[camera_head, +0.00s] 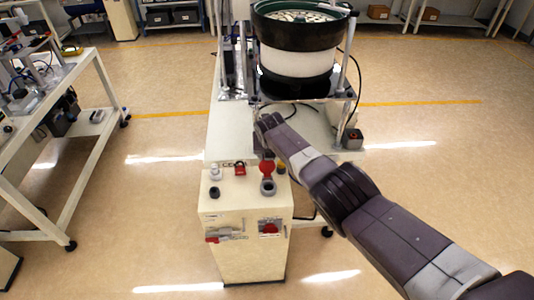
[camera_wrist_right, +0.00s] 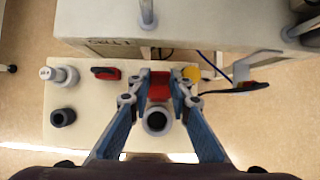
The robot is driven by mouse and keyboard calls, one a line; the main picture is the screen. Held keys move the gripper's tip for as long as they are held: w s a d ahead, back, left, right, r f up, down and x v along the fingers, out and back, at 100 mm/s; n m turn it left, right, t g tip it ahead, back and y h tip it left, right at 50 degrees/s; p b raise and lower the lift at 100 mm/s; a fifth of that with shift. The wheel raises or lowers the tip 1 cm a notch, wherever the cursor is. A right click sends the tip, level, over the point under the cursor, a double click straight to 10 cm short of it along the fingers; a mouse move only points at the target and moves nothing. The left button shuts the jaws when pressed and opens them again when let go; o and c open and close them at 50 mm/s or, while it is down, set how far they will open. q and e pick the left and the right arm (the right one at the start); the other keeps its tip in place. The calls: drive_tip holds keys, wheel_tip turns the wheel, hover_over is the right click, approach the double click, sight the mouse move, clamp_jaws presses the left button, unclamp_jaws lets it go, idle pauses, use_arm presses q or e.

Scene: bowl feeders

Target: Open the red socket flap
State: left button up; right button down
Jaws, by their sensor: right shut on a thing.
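The red socket flap (camera_wrist_right: 159,87) is between the fingertips of my right gripper (camera_wrist_right: 159,78) in the right wrist view. The gripper is shut on it. The flap is at the far side of the round grey socket (camera_wrist_right: 157,121), and the socket's dark opening shows uncovered. In the head view the red flap (camera_head: 267,168) stands behind the socket (camera_head: 268,187) on top of the cream cabinet (camera_head: 247,215). My right arm reaches in from the right over it. My left gripper is not in view.
Beside the socket are a red padlock-like part (camera_wrist_right: 106,73), a yellow knob (camera_wrist_right: 191,73), a white connector (camera_wrist_right: 58,75) and a black knob (camera_wrist_right: 62,117). The bowl feeder (camera_head: 300,60) stands on the table behind. A cart (camera_head: 97,70) stands left, with open floor between.

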drive_tip(key=shift+w+d, duration=0.1)
drive_tip(key=c, duration=2)
unclamp_jaws()
drive_tip(key=shift+w, duration=0.15)
drive_tip(key=shift+o, duration=1.2)
drive_tip(key=shift+w+f, duration=0.2)
drive_tip(key=shift+f, duration=0.05)
drive_tip(key=shift+w+f, duration=0.15)
drive_tip(key=shift+s+r, duration=0.3)
drive_tip(key=shift+r, duration=0.1)
drive_tip(key=shift+s+r, duration=0.25)
drive_tip(key=shift+r, duration=0.45)
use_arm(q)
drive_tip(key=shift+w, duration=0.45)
use_arm(e)
drive_tip(key=v, duration=0.9)
drive_tip(key=shift+s+r, duration=0.2)
drive_tip(key=shift+r, duration=0.05)
